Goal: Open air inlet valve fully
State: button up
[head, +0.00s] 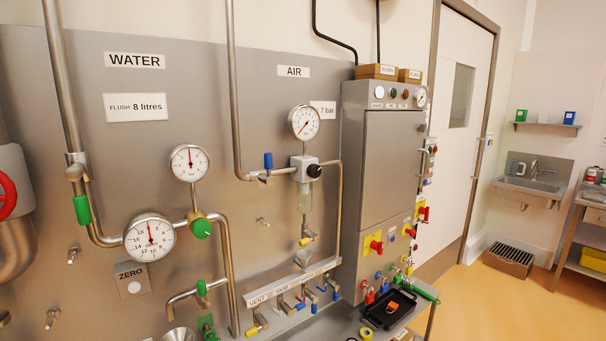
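The air inlet valve (268,161) has a blue lever and sits on the steel air pipe under the AIR sign (293,71). Its lever stands upright, across the nearly horizontal stretch of pipe. To its right is a regulator (305,170) with a black knob and a clear bowl below. A round air gauge (304,122) is above the regulator; its reading is too small to tell. My gripper is not in view.
The WATER side on the left has green-handled valves (82,210) and gauges (150,238). A steel control cabinet (390,180) stands right of the air line. A black tray (372,319) lies at its foot. Open floor (500,305) is at the right.

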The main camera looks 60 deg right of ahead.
aim_at(267, 178)
jog(key=z, duration=1.05)
jog(key=k, duration=0.2)
jog(key=z, duration=0.6)
